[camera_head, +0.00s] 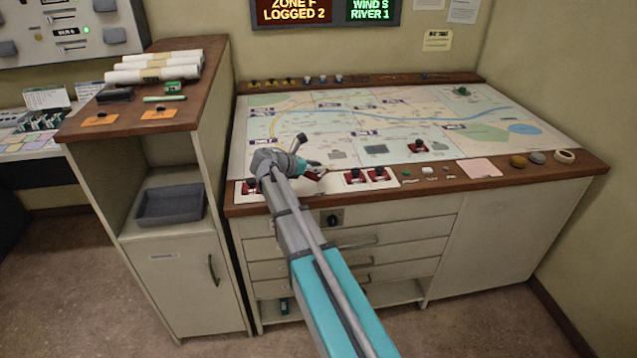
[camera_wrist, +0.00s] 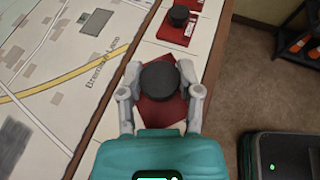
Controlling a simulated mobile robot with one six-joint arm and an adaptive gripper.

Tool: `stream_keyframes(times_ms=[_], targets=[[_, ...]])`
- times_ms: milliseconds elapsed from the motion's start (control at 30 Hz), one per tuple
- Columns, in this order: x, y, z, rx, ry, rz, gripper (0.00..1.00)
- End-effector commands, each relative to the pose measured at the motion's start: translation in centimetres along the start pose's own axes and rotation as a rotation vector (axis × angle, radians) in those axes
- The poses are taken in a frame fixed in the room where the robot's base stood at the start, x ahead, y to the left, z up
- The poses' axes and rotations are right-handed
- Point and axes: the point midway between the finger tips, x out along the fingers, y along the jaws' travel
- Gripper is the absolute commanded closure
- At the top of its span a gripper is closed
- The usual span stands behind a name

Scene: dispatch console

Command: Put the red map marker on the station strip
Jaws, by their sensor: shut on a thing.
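My gripper (camera_wrist: 160,92) is shut on the black knob of a red map marker (camera_wrist: 163,110). In the head view this marker (camera_head: 314,172) shows just beyond the end of my arm. Its red square base is over the white station strip (camera_wrist: 144,59) along the map's front edge, turned slightly against the strip. I cannot tell whether the base touches the strip. A second red marker (camera_wrist: 179,27) stands on the strip ahead of it. The head view shows two red markers (camera_head: 355,177) (camera_head: 378,174) to the right and one (camera_head: 248,187) to the left.
The map (camera_head: 300,120) fills the table top, with another red marker (camera_head: 417,146) on it. A pink sheet (camera_head: 478,168), small round items and a tape roll (camera_head: 564,156) lie to the right. A cabinet (camera_head: 150,110) with paper rolls stands left.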

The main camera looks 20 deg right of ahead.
Motion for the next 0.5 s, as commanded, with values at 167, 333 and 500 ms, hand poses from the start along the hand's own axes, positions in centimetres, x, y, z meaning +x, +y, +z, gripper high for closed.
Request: stream_keyframes(times_ms=[167, 333, 500], targets=[[1.09, 0.66, -0.87, 0.0, 0.0, 0.0, 1.0], [1.21, 0.74, -0.84, 0.0, 0.0, 0.0, 1.0], [1.19, 0.71, -0.8, 0.0, 0.0, 0.0, 1.0]])
